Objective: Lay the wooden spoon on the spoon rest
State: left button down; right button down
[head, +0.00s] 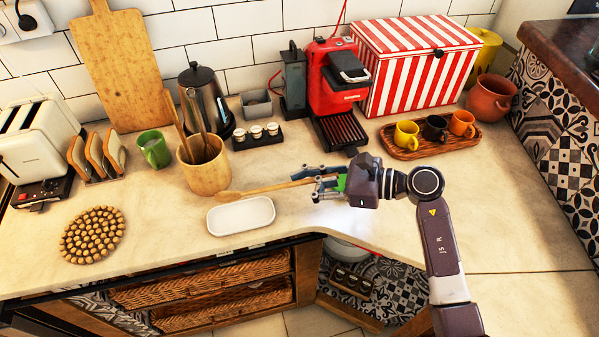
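The wooden spoon (264,190) runs roughly level from left to right, its bowl end at the left by the utensil pot. The white oblong spoon rest (241,229) lies on the counter just in front of the spoon. In this view the spoon's bowl shows just beyond the rest's far rim; I cannot tell its height above the counter. My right gripper (319,184) comes in from the right and is shut on the spoon's handle end, to the right of the rest. The fingers partly hide the handle. My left gripper is not in view.
A wooden pot (207,174) with utensils stands close behind the spoon's bowl. A green cup (154,149), toast rack and round cork trivet (92,235) are at left. A red coffee machine (332,78) and cup tray (432,146) are behind. The counter's front edge runs close below the rest.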

notch_tip(320, 180, down, 5)
jog(key=b, duration=0.4)
jog(key=shift+f, duration=0.2)
jog(key=shift+f+b, duration=0.45)
jog(key=shift+b, duration=0.1)
jog(key=c, duration=1.4)
grip_release()
jog(key=shift+r, duration=0.1)
jog(key=shift+d, duration=0.1)
jog(key=v, duration=1.1)
jog(key=shift+s+d+r, duration=0.1)
jog(key=shift+d+r, duration=0.05)
jog(key=shift+d, duration=0.2)
